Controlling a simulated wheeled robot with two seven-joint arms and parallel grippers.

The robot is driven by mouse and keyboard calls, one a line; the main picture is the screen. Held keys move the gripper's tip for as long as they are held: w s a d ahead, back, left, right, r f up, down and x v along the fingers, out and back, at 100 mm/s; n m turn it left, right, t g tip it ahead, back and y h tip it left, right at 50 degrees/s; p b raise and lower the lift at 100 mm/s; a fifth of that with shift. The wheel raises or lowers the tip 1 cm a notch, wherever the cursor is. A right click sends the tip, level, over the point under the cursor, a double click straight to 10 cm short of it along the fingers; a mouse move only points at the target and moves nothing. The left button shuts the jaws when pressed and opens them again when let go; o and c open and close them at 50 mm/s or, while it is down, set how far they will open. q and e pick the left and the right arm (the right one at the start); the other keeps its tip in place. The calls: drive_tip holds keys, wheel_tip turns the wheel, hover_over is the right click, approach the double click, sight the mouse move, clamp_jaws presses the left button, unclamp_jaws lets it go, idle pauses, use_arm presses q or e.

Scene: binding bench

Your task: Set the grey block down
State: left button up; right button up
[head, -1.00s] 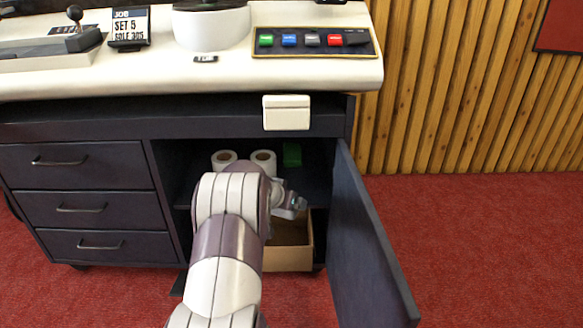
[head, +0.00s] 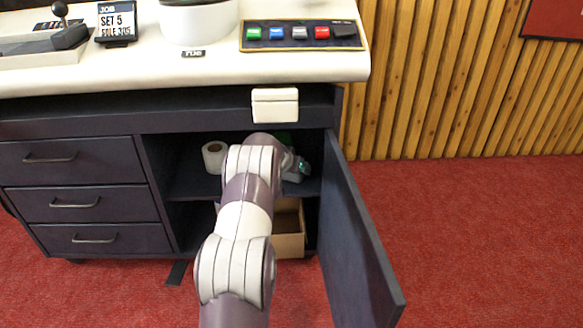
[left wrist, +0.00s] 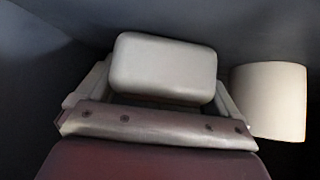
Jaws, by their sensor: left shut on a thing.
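The grey block (left wrist: 165,66) is a pale, rounded block in the left wrist view. It sits between the fingers of my left gripper (left wrist: 160,90), which is shut on it. In the head view my left arm reaches into the open cabinet, and my left gripper (head: 297,168) is partly hidden behind my arm at the upper shelf. I cannot make out the block there. Whether the block touches the shelf cannot be told. My right gripper is not in view.
A white roll (head: 213,157) stands on the shelf (head: 195,187); a pale roll (left wrist: 270,100) is close right of the gripper in the wrist view. A cardboard box (head: 290,243) sits below. The open door (head: 355,235) bounds the right.

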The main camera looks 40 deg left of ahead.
use_arm(q)
drive_tip(key=shift+f, duration=0.15)
drive_tip(key=o, duration=0.9)
drive_tip(key=shift+c, duration=0.2)
drive_tip(key=shift+r, duration=0.35)
drive_tip(key=p+v, duration=0.1)
drive_tip(key=v, duration=1)
drive_tip(key=shift+s+r, duration=0.25)
drive_tip(key=shift+s, duration=0.1)
